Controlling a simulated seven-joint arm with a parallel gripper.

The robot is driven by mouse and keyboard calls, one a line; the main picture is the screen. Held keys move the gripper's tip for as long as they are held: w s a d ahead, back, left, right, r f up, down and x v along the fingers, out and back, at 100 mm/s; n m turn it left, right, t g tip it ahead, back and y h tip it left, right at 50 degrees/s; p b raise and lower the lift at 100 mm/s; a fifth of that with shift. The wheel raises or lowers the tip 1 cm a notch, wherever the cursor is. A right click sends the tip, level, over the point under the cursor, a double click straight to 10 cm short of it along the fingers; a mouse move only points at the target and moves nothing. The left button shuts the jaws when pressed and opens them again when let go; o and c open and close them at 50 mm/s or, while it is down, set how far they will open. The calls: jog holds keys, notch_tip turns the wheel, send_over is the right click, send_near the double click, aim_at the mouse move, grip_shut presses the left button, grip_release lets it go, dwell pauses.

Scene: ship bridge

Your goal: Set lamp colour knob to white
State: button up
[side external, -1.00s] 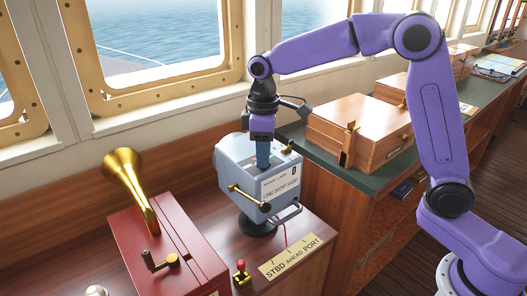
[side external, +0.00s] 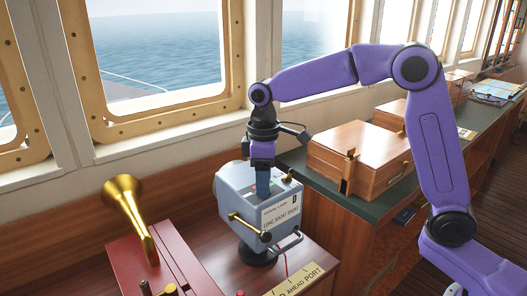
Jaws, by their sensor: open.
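The signal lamp (side external: 232,192) is a blue-grey box on a dark round base, standing on the wooden console. Its front carries a white label (side external: 281,213) reading "LONG SHORT SHORT", a brass lever (side external: 250,228) and a handle. My gripper (side external: 263,190) points straight down at the lamp's top, with its fingertips at or just above the surface. It is open. The colour knob cannot be made out; the fingers cover that part of the top. Small green and red marks show just right of the fingers.
A red box with a brass horn (side external: 130,212) stands at the front left. Wooden boxes (side external: 360,155) sit on the green counter behind right. Windows line the back.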

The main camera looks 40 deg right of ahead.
notch_tip(320, 180, up, 17)
dwell(0.5)
dwell(0.4)
jog(key=s+d+f+n, duration=0.1)
jog(key=s+d+f, duration=0.2)
jog(key=s+f, duration=0.4)
jog(key=s+d+f+n, duration=0.1)
jog(key=s+d+f, duration=0.2)
jog(key=s, duration=1.1)
jog(key=s+d+f+n, duration=0.1)
jog(key=s+d+f, duration=0.3)
jog(key=s+f, duration=0.6)
jog(key=shift+s+f, duration=0.15)
jog(key=shift+f, duration=0.15)
